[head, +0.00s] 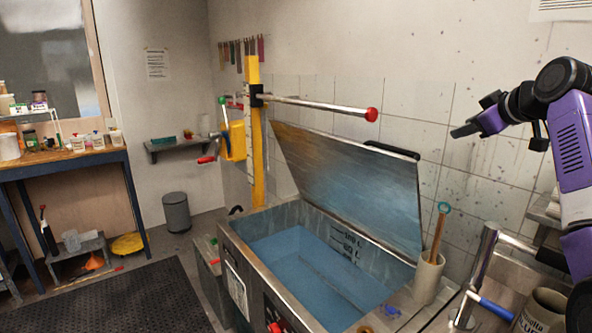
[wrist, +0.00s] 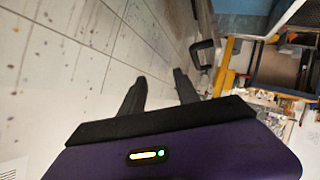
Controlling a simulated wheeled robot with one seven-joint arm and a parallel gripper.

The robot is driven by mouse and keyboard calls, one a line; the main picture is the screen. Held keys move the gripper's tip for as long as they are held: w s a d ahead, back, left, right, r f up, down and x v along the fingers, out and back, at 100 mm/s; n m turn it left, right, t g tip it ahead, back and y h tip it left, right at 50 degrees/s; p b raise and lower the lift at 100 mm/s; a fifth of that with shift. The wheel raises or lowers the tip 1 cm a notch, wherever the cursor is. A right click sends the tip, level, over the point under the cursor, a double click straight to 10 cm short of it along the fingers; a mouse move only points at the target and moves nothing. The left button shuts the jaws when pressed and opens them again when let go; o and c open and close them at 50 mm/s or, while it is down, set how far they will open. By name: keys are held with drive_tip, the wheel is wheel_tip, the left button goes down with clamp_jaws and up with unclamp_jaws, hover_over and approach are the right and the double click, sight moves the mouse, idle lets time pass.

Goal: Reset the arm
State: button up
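My purple and black arm stands at the right edge of the head view. My gripper (head: 465,129) is raised in front of the tiled wall, pointing left, well above the vat. In the wrist view, its two dark fingers (wrist: 160,92) are apart with nothing between them, so it is open and empty. It touches nothing that I can see.
A metal vat (head: 232,238) of blue liquid stands below, its lid (head: 350,185) tilted open. A yellow post (head: 254,185) carries a horizontal bar with a red knob (head: 372,114). A holder with a wooden stick (head: 428,278) stands at the vat's right. Air around my gripper is clear.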

drive_tip(key=s+a+f+m+t+h+b, duration=0.1)
drive_tip(key=s+a+f+m+t, duration=0.15)
drive_tip(key=s+f, duration=0.5)
drive_tip(key=s+a+f+m+t+h, duration=0.25)
drive_tip(key=s+f, duration=0.25)
drive_tip(key=f, duration=0.6)
drive_tip(key=s+a+f+m+t+h+b, duration=0.1)
drive_tip(key=s+a+f+m+t, duration=0.15)
drive_tip(key=s+f, duration=0.5)
drive_tip(key=s+a+f+g+y, duration=0.1)
drive_tip(key=s+a+f, duration=0.3)
drive_tip(key=s, duration=1.1)
drive_tip(key=s+a+f+g+y+b, duration=0.1)
drive_tip(key=s+a+f, duration=0.3)
drive_tip(key=s, duration=1.1)
drive_tip(key=s+a+f+g+y+b, duration=0.1)
drive_tip(key=s+a+f+g, duration=0.2)
drive_tip(key=s, duration=1.3)
wheel_tip(320, 180, down, 5)
drive_tip(key=shift+a+f, duration=0.2)
drive_tip(key=shift+a, duration=0.9)
drive_tip(key=shift+f+n+y, duration=0.1)
drive_tip(key=shift+n+y, duration=0.15)
